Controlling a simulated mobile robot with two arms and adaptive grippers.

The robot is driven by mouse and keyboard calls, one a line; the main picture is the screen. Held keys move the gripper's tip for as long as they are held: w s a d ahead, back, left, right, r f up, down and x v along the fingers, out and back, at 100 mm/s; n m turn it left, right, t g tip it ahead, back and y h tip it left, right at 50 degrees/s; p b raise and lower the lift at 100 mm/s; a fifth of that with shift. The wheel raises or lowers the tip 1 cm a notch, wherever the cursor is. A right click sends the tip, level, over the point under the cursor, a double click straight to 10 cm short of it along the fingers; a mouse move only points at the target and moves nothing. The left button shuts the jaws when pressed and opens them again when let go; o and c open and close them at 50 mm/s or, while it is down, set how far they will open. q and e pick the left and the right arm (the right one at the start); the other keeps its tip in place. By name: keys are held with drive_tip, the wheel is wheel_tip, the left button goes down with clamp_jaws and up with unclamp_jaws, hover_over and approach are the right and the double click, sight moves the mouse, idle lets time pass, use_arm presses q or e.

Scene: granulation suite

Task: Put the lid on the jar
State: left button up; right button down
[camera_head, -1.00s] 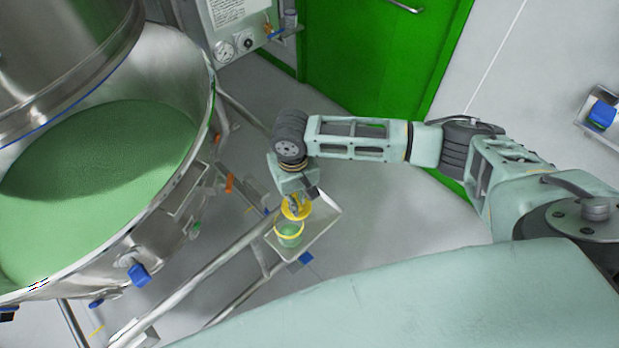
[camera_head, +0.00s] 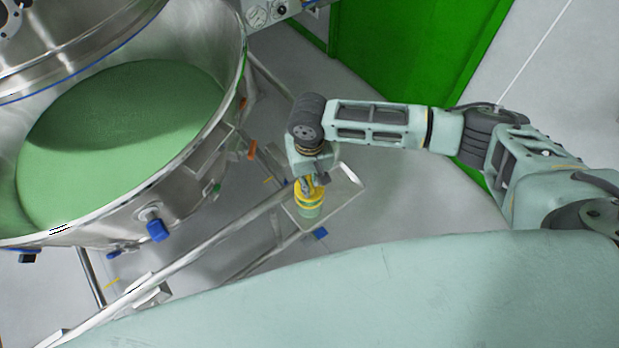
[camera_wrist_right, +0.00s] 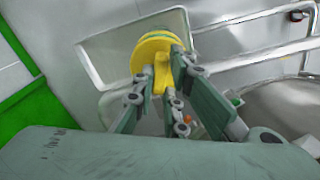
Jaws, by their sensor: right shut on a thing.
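The yellow lid (camera_head: 309,191) is in my right gripper (camera_head: 311,183), which is shut on it. The right wrist view shows the lid (camera_wrist_right: 157,58) with its raised grip between the fingers of the right gripper (camera_wrist_right: 165,80). The jar (camera_head: 310,211), with green contents and a yellow rim, stands on a small metal tray (camera_head: 346,186). The lid is over the jar's mouth, at or very close to the rim; I cannot tell whether it is fully seated. The gripper hides part of the lid. My left gripper is not in view.
A large steel vessel (camera_head: 190,185) filled with green granules stands at the left, with a blue knob (camera_head: 157,230) on its side. Metal rails (camera_head: 215,237) run beside the tray. A green door (camera_head: 400,50) is behind. The tray's right part is bare.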

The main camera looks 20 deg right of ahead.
sight(316, 193)
drive_tip(key=shift+f, duration=0.4)
drive_tip(key=shift+p, duration=0.35)
drive_tip(key=shift+f+b, duration=0.4)
drive_tip(key=shift+f, duration=0.55)
idle(1.0)
drive_tip(key=c, duration=1.7)
unclamp_jaws()
